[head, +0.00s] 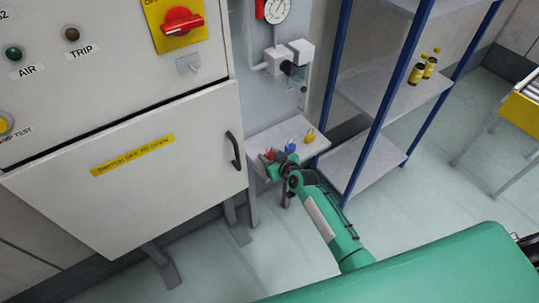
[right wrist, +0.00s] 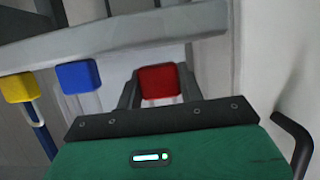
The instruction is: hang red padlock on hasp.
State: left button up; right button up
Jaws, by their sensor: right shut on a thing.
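The red padlock (head: 268,155) is at the left end of a small grey shelf beside the cabinet. My right gripper (head: 273,166) reaches it there. In the right wrist view the red padlock (right wrist: 160,80) sits between the two dark fingers, and the gripper is shut on it. Its shackle cannot be made out. The hasp appears to be the small grey plate (head: 188,64) on the cabinet front, just below the red rotary switch (head: 180,21). It is up and to the left of the gripper. My left gripper is not in view.
A blue padlock (head: 290,146) and a yellow padlock (head: 309,136) stand to the right of the red one on the shelf (head: 262,139). The cabinet's black door handle (head: 234,150) is close on the left. A blue-posted rack (head: 392,92) stands at right.

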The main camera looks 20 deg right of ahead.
aim_at(270, 153)
jog(key=shift+r+p, duration=1.3)
jog(key=shift+r, duration=0.4)
jog(key=s+d+p, duration=0.3)
jog(key=s, duration=0.6)
jog(key=shift+s, duration=0.3)
